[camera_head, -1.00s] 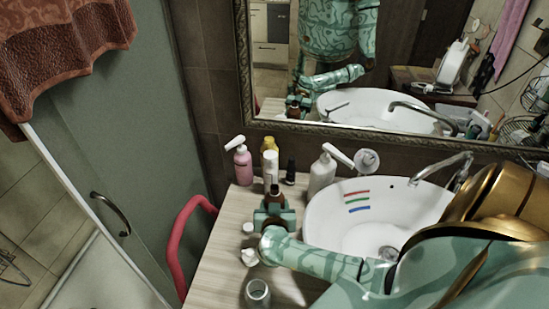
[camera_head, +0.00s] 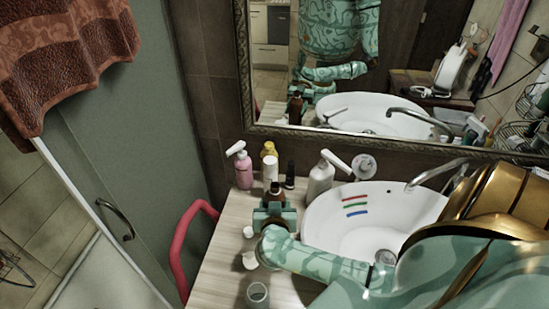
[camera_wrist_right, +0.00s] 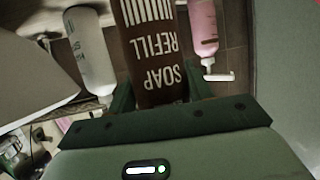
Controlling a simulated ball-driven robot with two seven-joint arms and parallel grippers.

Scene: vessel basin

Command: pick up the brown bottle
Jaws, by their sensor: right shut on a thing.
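The brown bottle (camera_head: 275,187) is held upright over the back part of the wooden counter, in front of the white and pink bottles. My right gripper (camera_head: 273,212) is shut on it from the front, and the gripper hides its lower part. In the right wrist view the brown bottle (camera_wrist_right: 150,45), with white "SOAP REFILL" lettering, fills the space between the fingers of the right gripper (camera_wrist_right: 160,95). My left gripper is not in view.
Behind the brown bottle stand a pink pump bottle (camera_head: 243,170), a white bottle (camera_head: 270,172) and a black bottle (camera_head: 290,175). A white pump bottle (camera_head: 320,178) stands by the sink (camera_head: 345,235). A glass (camera_head: 257,295) stands near the front. A mirror (camera_head: 360,80) hangs behind.

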